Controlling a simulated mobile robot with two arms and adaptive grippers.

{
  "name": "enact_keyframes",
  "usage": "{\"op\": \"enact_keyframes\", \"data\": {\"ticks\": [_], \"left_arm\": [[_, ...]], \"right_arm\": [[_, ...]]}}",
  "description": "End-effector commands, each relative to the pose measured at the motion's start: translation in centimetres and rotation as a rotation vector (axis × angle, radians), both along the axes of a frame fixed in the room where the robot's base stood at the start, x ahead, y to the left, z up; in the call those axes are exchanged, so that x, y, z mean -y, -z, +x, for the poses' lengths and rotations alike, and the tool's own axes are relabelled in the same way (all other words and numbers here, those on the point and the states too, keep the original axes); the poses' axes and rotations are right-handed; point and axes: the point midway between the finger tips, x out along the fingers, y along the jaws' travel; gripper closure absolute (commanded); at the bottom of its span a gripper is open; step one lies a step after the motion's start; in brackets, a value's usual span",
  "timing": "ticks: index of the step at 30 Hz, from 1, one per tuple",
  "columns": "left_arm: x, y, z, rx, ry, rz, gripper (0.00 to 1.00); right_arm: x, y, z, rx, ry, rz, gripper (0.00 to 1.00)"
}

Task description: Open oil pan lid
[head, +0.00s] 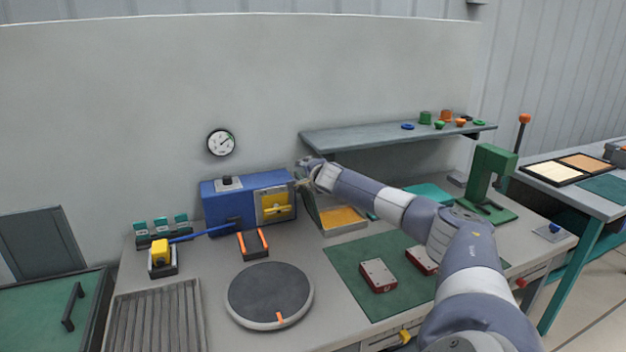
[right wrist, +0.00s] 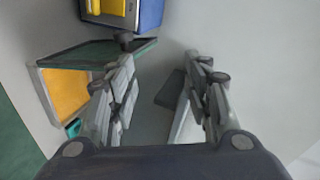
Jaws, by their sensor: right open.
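The oil pan (head: 345,228) is a shallow grey tray with yellow-orange inside, on the bench right of the blue box. Its dark lid (head: 309,207) stands steeply raised along the pan's left side. In the right wrist view the lid (right wrist: 100,53) shows dark green with a dark knob (right wrist: 123,40), and the pan's yellow inside (right wrist: 68,92) is uncovered. My right gripper (head: 303,178) is at the lid's upper end. In the wrist view its fingers (right wrist: 160,62) are spread with nothing gripped, the left finger close to the lid; contact is unclear. My left gripper is out of view.
The blue box (head: 222,208) with a yellow panel stands close left of the lid. A grey shelf (head: 370,138) overhangs behind my right arm. A green mat (head: 350,270) with red-edged blocks, a round turntable (head: 268,292) and a green press (head: 490,180) stand around.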

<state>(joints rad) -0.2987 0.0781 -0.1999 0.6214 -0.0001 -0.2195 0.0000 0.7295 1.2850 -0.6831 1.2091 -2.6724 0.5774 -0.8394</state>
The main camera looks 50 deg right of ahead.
Motion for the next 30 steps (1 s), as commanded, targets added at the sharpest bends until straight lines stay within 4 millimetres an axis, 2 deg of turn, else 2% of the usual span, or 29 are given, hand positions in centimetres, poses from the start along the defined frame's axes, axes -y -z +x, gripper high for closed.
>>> {"op": "enact_keyframes", "data": {"ticks": [18, 30], "left_arm": [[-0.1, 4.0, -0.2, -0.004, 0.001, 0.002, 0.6], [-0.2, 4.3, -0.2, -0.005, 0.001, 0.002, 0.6]], "right_arm": [[-2.1, -1.1, -3.5, 0.0, 0.0, -0.002, 0.55], [-2.6, -1.5, -4.0, -0.001, 0.0, 0.001, 0.55]]}}
